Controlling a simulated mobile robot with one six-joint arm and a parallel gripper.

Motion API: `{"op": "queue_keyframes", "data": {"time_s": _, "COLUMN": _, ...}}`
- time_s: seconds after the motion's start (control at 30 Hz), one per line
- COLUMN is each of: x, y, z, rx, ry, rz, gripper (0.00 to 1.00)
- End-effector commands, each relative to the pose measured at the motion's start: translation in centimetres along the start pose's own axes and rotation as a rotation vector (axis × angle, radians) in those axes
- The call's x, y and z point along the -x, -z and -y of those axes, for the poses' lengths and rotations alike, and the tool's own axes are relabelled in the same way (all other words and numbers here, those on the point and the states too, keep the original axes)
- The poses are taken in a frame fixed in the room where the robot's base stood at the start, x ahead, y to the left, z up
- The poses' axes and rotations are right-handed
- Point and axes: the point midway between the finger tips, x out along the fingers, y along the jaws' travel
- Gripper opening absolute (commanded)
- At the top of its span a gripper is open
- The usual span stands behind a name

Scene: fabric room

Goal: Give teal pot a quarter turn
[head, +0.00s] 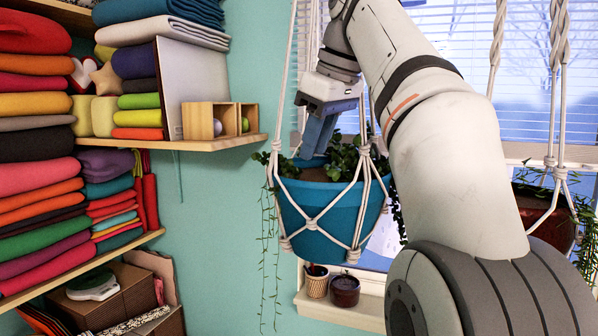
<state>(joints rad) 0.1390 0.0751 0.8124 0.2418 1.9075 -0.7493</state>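The teal pot (318,207) hangs in a white knotted rope hanger in front of the window, with a leafy trailing plant in it. My gripper (314,150) points down at the pot's back left rim, inside the hanger's ropes as seen from here. Its blue-grey fingers overlap the rim and leaves in the picture. I cannot tell whether the fingers are closed on the rim or only near it. My arm comes in from the right and crosses in front of the window.
A red-brown pot (545,222) hangs in another rope hanger at the right, partly behind my arm. Two small pots (345,290) stand on the window sill (330,308) below. Shelves of folded fabric (45,150) fill the left side, with a wooden box (207,121) at the shelf's end.

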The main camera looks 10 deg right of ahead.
Motion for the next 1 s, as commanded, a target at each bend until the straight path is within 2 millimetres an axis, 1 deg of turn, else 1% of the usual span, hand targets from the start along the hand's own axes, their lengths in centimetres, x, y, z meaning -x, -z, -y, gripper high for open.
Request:
{"op": "queue_keyframes", "data": {"time_s": 0.1, "x": -2.0, "y": -0.1, "z": 0.2, "rx": 0.002, "ry": 0.003, "rz": 0.001, "gripper": 0.25}}
{"op": "queue_keyframes", "data": {"time_s": 0.3, "x": -5.1, "y": -0.1, "z": 0.2, "rx": 0.003, "ry": 0.003, "rz": 0.002, "gripper": 0.25}}
{"op": "queue_keyframes", "data": {"time_s": 0.43, "x": -6.5, "y": 0.0, "z": 0.2, "rx": 0.003, "ry": 0.002, "rz": 0.001, "gripper": 0.25}}
{"op": "queue_keyframes", "data": {"time_s": 0.6, "x": -7.2, "y": 0.1, "z": 0.2, "rx": 0.004, "ry": 0.001, "rz": 0.000, "gripper": 0.25}}
{"op": "queue_keyframes", "data": {"time_s": 0.83, "x": -7.2, "y": 0.1, "z": 0.2, "rx": 0.004, "ry": 0.001, "rz": 0.000, "gripper": 0.24}}
{"op": "queue_keyframes", "data": {"time_s": 1.0, "x": -7.2, "y": 0.1, "z": 0.2, "rx": 0.004, "ry": 0.001, "rz": -0.001, "gripper": 0.11}}
